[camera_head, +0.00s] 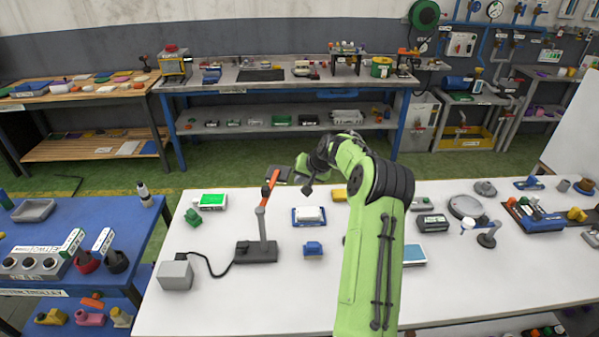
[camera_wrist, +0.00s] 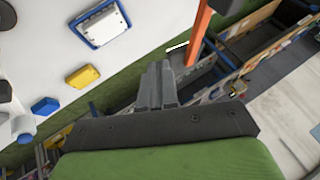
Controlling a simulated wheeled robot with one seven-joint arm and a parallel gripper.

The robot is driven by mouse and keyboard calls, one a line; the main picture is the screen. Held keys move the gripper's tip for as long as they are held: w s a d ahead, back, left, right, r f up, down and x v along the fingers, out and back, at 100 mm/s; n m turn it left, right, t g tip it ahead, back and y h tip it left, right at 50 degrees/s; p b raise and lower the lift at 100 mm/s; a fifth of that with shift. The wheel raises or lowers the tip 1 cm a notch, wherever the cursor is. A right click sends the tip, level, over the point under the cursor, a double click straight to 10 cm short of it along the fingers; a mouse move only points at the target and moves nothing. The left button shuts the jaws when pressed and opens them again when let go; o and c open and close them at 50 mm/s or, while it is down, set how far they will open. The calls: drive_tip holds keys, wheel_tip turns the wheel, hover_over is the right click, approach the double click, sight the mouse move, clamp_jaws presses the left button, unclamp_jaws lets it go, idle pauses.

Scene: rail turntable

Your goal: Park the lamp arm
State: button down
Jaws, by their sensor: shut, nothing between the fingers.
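The lamp stands on the white table with a dark base (camera_head: 256,251) and an upright grey post (camera_head: 262,224). Its orange arm (camera_head: 270,187) tilts up to the right from the post top. In the wrist view an orange bar, which looks like the same arm (camera_wrist: 200,32), rises just right of my fingers. My gripper (camera_head: 307,189) is above the table, a little right of the orange arm. Its fingers are together and empty in the wrist view (camera_wrist: 158,82). Whether they touch the arm cannot be told.
A black cable joins the base to a grey box (camera_head: 175,275). A white block on a blue-edged tray (camera_head: 309,216) and a small blue block (camera_head: 313,248) lie right of the lamp. A green-and-white device (camera_head: 212,201) lies behind left.

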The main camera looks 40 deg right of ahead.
sight(272, 182)
drive_tip(key=w+a+f+p, duration=0.2)
drive_tip(key=w+f, duration=0.2)
drive_tip(key=w, duration=0.2)
drive_tip(key=shift+w+a+f, duration=0.2)
drive_tip(key=shift+w+a, duration=0.05)
drive_tip(key=shift+w, duration=0.1)
